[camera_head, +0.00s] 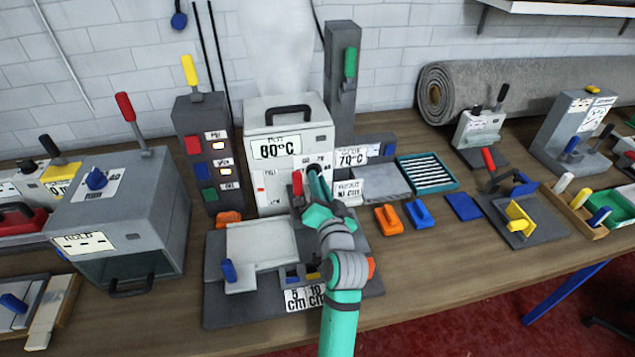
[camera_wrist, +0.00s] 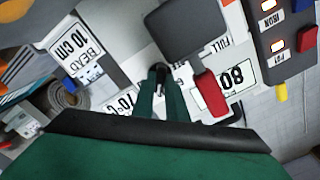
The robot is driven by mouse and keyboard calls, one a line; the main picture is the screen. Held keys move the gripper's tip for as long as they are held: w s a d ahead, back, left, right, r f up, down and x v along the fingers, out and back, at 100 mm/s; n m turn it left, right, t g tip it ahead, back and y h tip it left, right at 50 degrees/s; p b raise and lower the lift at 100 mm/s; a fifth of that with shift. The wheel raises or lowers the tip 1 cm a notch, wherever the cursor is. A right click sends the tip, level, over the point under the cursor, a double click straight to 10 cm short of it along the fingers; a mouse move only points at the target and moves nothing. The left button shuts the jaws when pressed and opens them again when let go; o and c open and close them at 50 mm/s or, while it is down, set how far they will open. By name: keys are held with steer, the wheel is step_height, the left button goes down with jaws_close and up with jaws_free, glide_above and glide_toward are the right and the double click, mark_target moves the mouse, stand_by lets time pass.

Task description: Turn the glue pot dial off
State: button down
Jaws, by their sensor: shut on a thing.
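The glue pot (camera_head: 258,130) is a white box with a black top handle and an 80°C label, at the back centre of the bench. Its label also shows in the wrist view (camera_wrist: 235,77). My gripper (camera_head: 316,172) reaches the lower right of the pot's front. In the wrist view my gripper (camera_wrist: 159,72) has its green fingers close together, shut on a small dark piece at the white panel, which looks like the dial. The fingers hide most of it, and I cannot read its setting.
A red-handled lever (camera_head: 297,183) stands just left of my gripper; it is close beside the fingers in the wrist view (camera_wrist: 210,95). A switch tower (camera_head: 205,150) stands left of the pot, and a grey post with a green handle (camera_head: 349,62) behind right.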

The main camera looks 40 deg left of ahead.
steer(key=n, duration=2.6)
stand_by(0.4)
steer(key=c, duration=1.8)
jaws_free()
steer(key=shift+o, duration=0.2)
